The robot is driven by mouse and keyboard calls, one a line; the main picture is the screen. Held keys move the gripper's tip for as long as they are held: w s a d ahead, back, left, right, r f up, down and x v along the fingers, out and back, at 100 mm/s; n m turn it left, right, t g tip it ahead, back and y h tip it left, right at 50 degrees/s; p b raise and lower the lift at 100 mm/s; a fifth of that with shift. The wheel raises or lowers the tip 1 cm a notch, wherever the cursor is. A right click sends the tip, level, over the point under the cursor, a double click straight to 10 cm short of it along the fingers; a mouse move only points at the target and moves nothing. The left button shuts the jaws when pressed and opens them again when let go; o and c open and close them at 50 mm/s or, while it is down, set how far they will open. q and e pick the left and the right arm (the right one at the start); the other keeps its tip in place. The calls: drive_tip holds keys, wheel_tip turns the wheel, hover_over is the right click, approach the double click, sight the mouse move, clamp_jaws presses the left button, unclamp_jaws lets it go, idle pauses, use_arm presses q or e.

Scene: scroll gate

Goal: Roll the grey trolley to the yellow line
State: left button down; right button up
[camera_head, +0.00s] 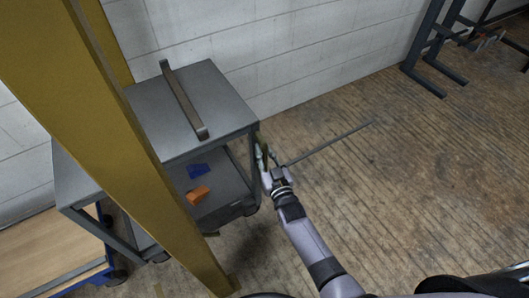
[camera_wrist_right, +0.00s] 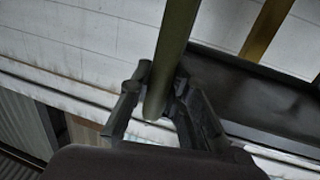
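The grey trolley (camera_head: 215,88) stands by the white wall at the left, with a dark bar (camera_head: 182,98) across its top and a lower shelf. My right gripper (camera_head: 265,163) is at the trolley's right side. In the right wrist view my right gripper (camera_wrist_right: 163,92) has its fingers around an olive bar (camera_wrist_right: 174,40), seemingly shut on it. Whether this bar belongs to the trolley cannot be told. A dark trolley-like panel (camera_wrist_right: 235,85) lies beside it. The yellow line cannot be made out. My left gripper is not in view.
A yellow post (camera_head: 110,130) stands in front of the trolley. A blue block (camera_head: 198,170) and an orange block (camera_head: 198,195) are on the lower shelf. Wooden floor (camera_head: 400,190) is open at right; a dark stand (camera_head: 430,55) is behind.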

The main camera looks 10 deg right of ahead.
drive_tip(key=o, duration=0.5)
drive_tip(key=shift+s+a, duration=0.15)
drive_tip(key=shift+a, duration=0.2)
drive_tip(key=shift+d, duration=0.1)
drive_tip(key=s, duration=0.4)
drive_tip(key=s+d, duration=0.1)
drive_tip(key=s, duration=0.6)
drive_tip(key=shift+s+d, duration=0.4)
